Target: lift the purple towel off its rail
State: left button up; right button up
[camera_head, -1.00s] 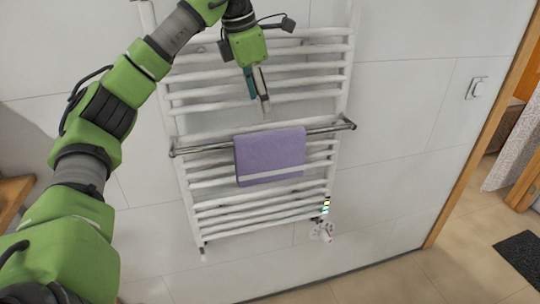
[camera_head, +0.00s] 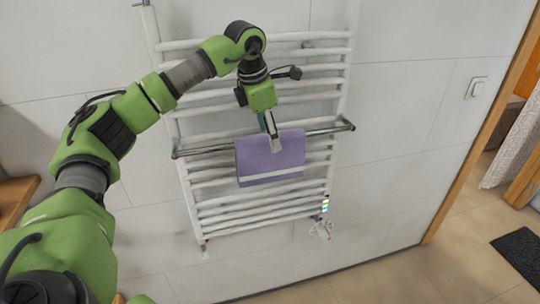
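The purple towel (camera_head: 262,168) hangs folded over a grey metal rail (camera_head: 205,149) in front of a white towel radiator. A pale stripe runs across its lower part. My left gripper (camera_head: 274,146) points down at the towel's upper edge, near its middle. The fingertips overlap the top of the towel in this view. Whether they are open or shut, and whether they touch the cloth, I cannot tell. My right gripper is not in view.
The white radiator (camera_head: 262,211) stands on the wall behind the rail. A light switch (camera_head: 476,87) and a wooden door frame (camera_head: 470,150) are to the right. A dark mat (camera_head: 522,256) lies on the floor at the lower right. The floor below the radiator looks clear.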

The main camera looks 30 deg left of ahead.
pick_arm(q)
grip_shut()
jog(key=shift+r, duration=0.15)
jog(key=shift+r+b, duration=0.7)
jog(key=shift+r, duration=8.2)
jog(key=shift+r+p, duration=0.5)
jog(key=shift+p, duration=0.35)
